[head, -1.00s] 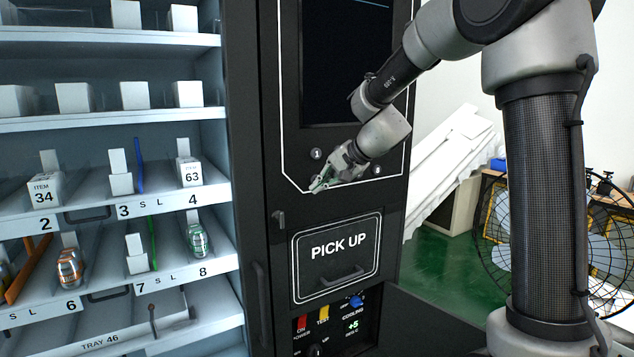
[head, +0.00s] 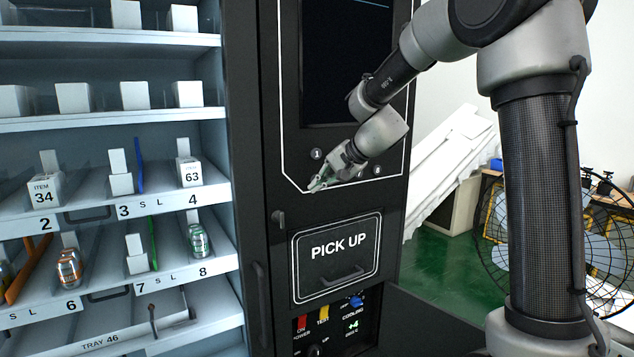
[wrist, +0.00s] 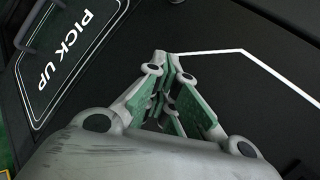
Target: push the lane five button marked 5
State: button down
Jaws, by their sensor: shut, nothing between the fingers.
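The black panel (head: 283,130) of the machine carries a round button marked 1 (head: 317,154) at the upper left. Another round button (head: 377,170) shows to the right of my arm, its number too small to read. I cannot make out a button marked 5; my gripper and forearm cover part of the button area. My gripper (head: 315,187) is shut and empty, its tips just below and left of the 1 button, close to the panel's white outline. In the wrist view the fingers (wrist: 163,66) point at bare black panel beside the white line. I cannot tell whether they touch it.
The PICK UP hatch (head: 337,289) lies below my gripper, and a dark screen (head: 345,60) above. An open lower compartment (head: 330,330) holds switches and a cooling display. Product shelves (head: 100,215) stand at left. A wire-caged fan (head: 560,235) is at right.

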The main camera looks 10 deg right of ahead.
jog(key=shift+s, duration=0.1)
jog(key=shift+s+d, duration=0.25)
jog(key=shift+s, duration=0.4)
jog(key=shift+s+d, duration=0.25)
jog(key=shift+s, duration=0.55)
jog(key=shift+s+d, duration=0.3)
jog(key=shift+s, duration=0.5)
jog(key=shift+s+d, duration=0.25)
jog(key=shift+s, duration=0.55)
